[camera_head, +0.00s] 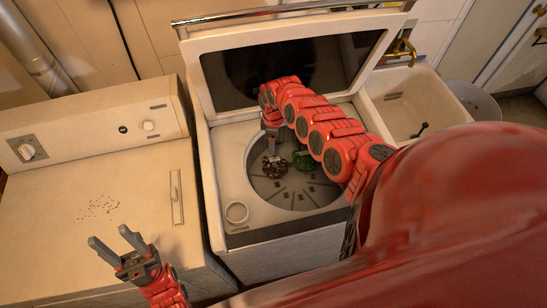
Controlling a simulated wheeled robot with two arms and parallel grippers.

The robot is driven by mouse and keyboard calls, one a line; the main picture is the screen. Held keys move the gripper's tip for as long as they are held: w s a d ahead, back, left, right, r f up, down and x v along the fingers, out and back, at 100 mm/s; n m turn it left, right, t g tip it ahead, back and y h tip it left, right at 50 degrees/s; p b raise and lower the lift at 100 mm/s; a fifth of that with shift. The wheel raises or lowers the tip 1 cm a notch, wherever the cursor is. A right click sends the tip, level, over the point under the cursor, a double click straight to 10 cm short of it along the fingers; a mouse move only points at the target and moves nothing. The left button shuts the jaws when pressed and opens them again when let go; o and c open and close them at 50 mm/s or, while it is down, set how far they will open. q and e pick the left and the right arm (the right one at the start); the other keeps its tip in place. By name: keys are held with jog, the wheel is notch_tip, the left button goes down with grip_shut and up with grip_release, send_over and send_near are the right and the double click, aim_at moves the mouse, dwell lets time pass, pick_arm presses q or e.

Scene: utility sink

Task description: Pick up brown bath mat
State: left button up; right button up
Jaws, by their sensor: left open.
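The brown bath mat (275,168) looks like a small, dark brown bundle inside the drum of the open top-loading washer (228,200). My right arm reaches over the drum, and its gripper (271,150) points down at the brown mat, at or just above it. Whether its fingers touch or hold the mat is too small to tell. My left gripper (118,245) is open and empty, over the front of the closed machine at the left, away from the mat.
The washer's raised lid (205,40) stands behind my right arm. A white sink (415,100) with a brass tap (402,48) is at the right. The closed machine's top (110,195) is mostly clear.

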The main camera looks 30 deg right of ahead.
jog(key=f, duration=0.2)
jog(key=b, duration=0.7)
send_over(275, 164)
jog(key=f, duration=0.7)
jog(key=shift+w+a, duration=0.2)
jog(key=shift+w, duration=0.1)
jog(key=shift+s+f+b, duration=0.15)
jog(key=shift+f+b, duration=0.35)
jog(key=shift+f, duration=0.2)
jog(key=f+b, duration=0.4)
jog(key=shift+s+d+f, duration=0.2)
jog(key=shift+r, duration=0.15)
jog(key=shift+c, duration=0.3)
grip_shut()
